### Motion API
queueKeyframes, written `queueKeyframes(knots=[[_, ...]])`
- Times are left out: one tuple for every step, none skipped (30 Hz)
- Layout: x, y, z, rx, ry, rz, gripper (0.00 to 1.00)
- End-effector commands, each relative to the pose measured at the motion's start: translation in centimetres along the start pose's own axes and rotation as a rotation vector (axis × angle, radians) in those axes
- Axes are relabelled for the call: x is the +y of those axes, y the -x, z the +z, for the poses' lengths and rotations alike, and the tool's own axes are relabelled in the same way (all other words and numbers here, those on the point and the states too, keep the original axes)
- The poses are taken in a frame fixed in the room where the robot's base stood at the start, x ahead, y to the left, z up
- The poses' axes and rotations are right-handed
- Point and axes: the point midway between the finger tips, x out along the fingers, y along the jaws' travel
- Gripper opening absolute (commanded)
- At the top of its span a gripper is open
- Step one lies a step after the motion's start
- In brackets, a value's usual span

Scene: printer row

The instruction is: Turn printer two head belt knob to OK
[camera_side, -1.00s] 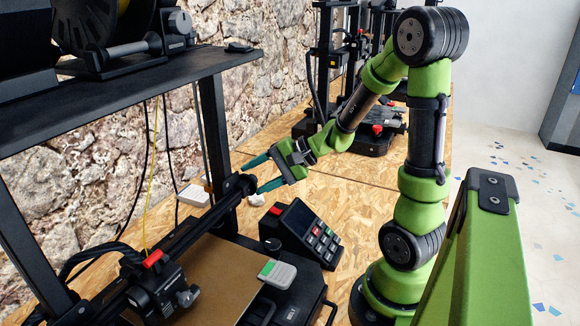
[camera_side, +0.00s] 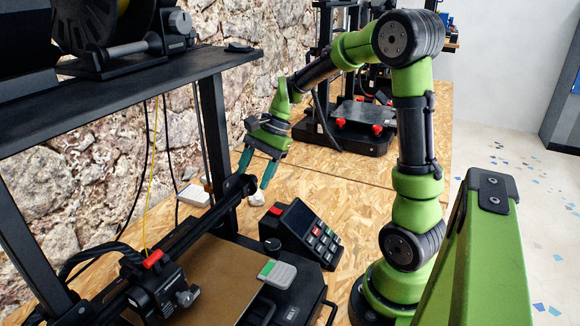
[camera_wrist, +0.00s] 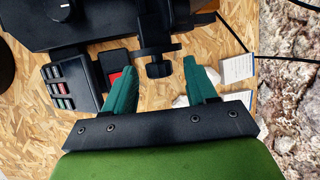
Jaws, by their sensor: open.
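A black round knob (camera_side: 247,184) sits at the end of the near printer's crossbar (camera_side: 185,230). In the wrist view a small dark knob (camera_wrist: 158,70), which looks like the same one, shows ahead of the fingertips, roughly in line with the gap. My gripper (camera_side: 257,171) is open and empty, with its teal fingers pointing down just above the bar's end. Its fingers (camera_wrist: 160,78) also show in the wrist view. I see no contact with the knob. No OK mark or knob setting can be read.
A keypad unit with a screen (camera_side: 305,230) and a red block (camera_side: 276,209) stand close by. The print head (camera_side: 158,288) is at lower left. A dark shelf (camera_side: 130,92) overhangs on the left. Another printer (camera_side: 345,130) stands behind. The wooden bench (camera_side: 335,195) is partly clear.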

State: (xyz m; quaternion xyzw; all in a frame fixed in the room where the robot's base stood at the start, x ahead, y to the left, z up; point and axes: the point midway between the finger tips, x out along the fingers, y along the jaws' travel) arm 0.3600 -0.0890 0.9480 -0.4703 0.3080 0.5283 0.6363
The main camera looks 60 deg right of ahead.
Motion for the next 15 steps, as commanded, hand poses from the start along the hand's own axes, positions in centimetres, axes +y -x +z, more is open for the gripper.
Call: queueKeyframes(knots=[[-0.2,-0.1,0.0,0.001,-0.016,0.045,0.57],[-0.3,-0.1,0.0,-0.001,-0.027,0.075,0.57],[-0.4,-0.1,0.0,0.001,-0.044,0.114,0.57],[-0.5,-0.2,0.0,0.0,-0.057,0.144,0.57],[-0.5,-0.1,0.0,0.0,-0.072,0.174,0.57],[-0.6,-0.2,-0.1,0.001,-0.088,0.214,0.57],[-0.7,0.0,-0.1,0.002,-0.098,0.235,0.57],[-0.8,0.9,-0.1,0.003,-0.097,0.225,0.57],[-1.0,1.8,-0.1,0.004,-0.096,0.222,0.57],[-1.1,2.4,-0.1,0.003,-0.096,0.222,0.57],[-1.2,3.0,-0.1,0.003,-0.096,0.221,0.57],[-1.4,3.8,-0.1,0.003,-0.096,0.222,0.57],[-1.5,4.3,-0.1,0.003,-0.095,0.221,0.57],[-1.7,4.9,-0.1,0.003,-0.095,0.221,0.57],[-1.9,5.8,-0.1,0.003,-0.095,0.22,0.57]])
